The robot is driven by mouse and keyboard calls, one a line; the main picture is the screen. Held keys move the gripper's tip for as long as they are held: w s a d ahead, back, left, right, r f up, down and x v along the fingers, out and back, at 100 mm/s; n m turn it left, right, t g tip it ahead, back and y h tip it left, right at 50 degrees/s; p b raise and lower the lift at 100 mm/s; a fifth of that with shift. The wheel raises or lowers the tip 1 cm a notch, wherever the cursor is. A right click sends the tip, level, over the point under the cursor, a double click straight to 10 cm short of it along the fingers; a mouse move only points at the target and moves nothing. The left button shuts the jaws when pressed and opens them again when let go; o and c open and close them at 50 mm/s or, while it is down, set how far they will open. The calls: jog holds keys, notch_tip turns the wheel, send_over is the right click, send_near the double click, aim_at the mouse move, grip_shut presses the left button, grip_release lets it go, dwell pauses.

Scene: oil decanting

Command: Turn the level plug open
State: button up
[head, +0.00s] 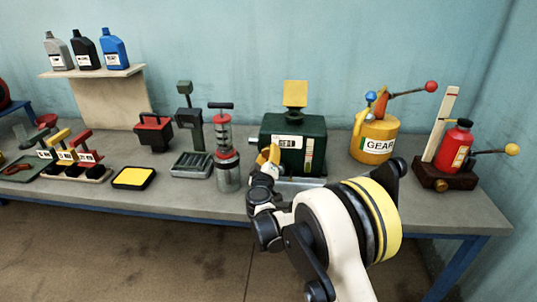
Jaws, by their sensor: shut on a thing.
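A dark green gearbox housing (308,128) stands on the bench, with a yellow square plate (295,93) on top and pale labels on its front. My gripper (270,158) is at the lower left of the housing's front, low over the bench. It is small in the picture and partly covered by my own arm. A yellow part shows at the gripper against the housing. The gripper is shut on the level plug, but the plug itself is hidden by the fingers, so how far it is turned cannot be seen.
A clear cylinder pump (228,168) stands close to the left of my gripper. A yellow GEAR oil can (374,142) and a red bottle (456,146) on a wooden stand are to the right. A yellow-topped pad (134,177) lies left. The bench's front edge (160,208) is clear.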

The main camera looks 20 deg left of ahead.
jog(key=o, duration=1.2)
jog(key=v, duration=1.2)
